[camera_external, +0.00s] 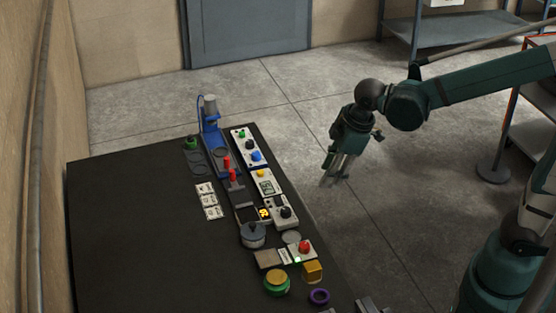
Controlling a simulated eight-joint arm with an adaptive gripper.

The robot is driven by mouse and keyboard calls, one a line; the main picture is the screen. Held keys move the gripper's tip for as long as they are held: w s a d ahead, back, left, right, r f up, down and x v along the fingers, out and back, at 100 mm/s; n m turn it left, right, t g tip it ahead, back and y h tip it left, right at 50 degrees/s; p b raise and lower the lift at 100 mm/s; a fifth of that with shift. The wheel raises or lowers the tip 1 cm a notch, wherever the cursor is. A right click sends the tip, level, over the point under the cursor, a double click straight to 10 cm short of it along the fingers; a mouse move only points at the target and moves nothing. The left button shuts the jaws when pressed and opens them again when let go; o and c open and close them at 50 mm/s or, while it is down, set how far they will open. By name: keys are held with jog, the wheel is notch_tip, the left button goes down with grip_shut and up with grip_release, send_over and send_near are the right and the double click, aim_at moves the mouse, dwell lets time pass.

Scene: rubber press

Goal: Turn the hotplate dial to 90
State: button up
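A small grey box with a black dial (286,212) stands near the right edge of the dark table, beside a yellow warning sign (264,213). It looks like the hotplate control, but I cannot read its markings or the dial's setting. Another control box farther back carries a black knob (249,145) between a green and a blue button. My gripper (335,180) hangs in the air to the right of the table, pointing down, apart from both dials. Its fingers look apart, with nothing between them.
The dark table (120,220) is bare on its left. A blue press (210,125), red handles (231,171), a round metal pot (253,236), a red-button box (304,247), and green (277,284) and purple (319,296) round items line its right side. Shelving (455,30) stands behind.

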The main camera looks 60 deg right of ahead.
jog(key=w+f+n+g+p, duration=0.1)
jog(key=w+f+n+p, duration=0.1)
jog(key=w+f, duration=0.35)
jog(key=n+g+p, duration=0.2)
jog(key=n, duration=0.1)
send_near(286, 209)
jog(key=shift+a+f, duration=0.15)
jog(key=shift+f, duration=0.45)
jog(key=shift+f, duration=0.1)
jog(key=shift+w+f, duration=0.2)
jog(key=shift+f, duration=3.6)
jog(key=shift+c, duration=0.7)
jog(key=c, duration=0.8)
